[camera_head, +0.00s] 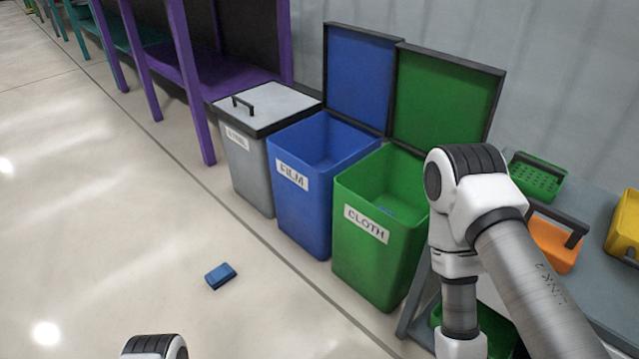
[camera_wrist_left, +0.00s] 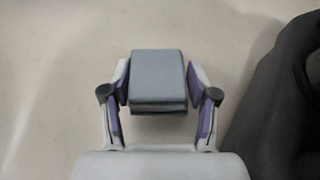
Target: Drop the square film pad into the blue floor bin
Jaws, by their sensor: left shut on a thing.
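In the left wrist view my left gripper (camera_wrist_left: 158,95) is shut on a grey, square film pad (camera_wrist_left: 157,78), with a purple-lined finger at each side. The pad is held above a pale surface. The blue floor bin (camera_head: 303,220), labelled FILM, stands in the middle of the head view with its blue lid (camera_head: 357,80) raised behind it. I see no contents in its visible inside. My left gripper and the pad are outside the head view; only part of my left arm shows at the bottom edge. My right arm enters from the right, its gripper out of view.
A green bin (camera_head: 375,265) labelled CLOTH stands open at the right of the blue one, with something small and blue inside. A grey bin (camera_head: 250,172) with a closed lid stands at the left. A small blue block (camera_head: 220,276) lies on otherwise open floor.

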